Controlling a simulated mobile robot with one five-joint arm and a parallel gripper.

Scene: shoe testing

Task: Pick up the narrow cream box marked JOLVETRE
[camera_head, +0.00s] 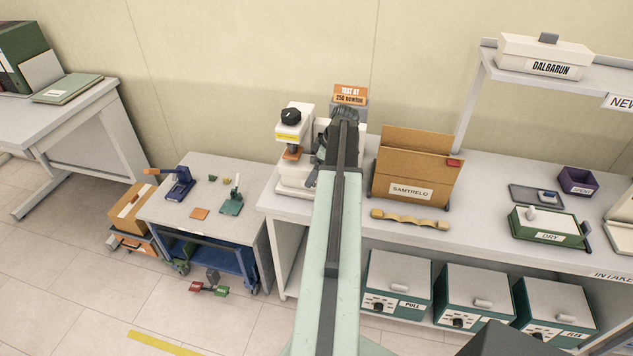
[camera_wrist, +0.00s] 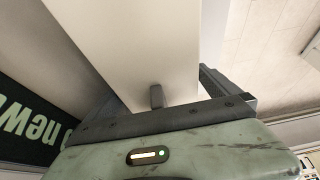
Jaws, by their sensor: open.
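I cannot read JOLVETRE on anything in either view. A cream box marked DALBARUN (camera_head: 541,56), with a grey knob, stands on the raised shelf at the upper right of the head view. My gripper (camera_head: 343,118) is at the far end of my arm, over the back of the bench by the press; its fingers are hard to make out there. In the wrist view a long pale cream shape (camera_wrist: 135,45) with a small grey tab lies in front of my open gripper. It shows no writing, so I cannot tell whether it is the box.
A press (camera_head: 292,150) and an orange test sign (camera_head: 350,95) stand close around my gripper. A brown SAMTRELO box (camera_head: 412,160) stands to the right, with a wavy wooden piece (camera_head: 410,219) in front. A green DRY tray (camera_head: 545,232) is farther right. A low cart (camera_head: 180,222) stands left.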

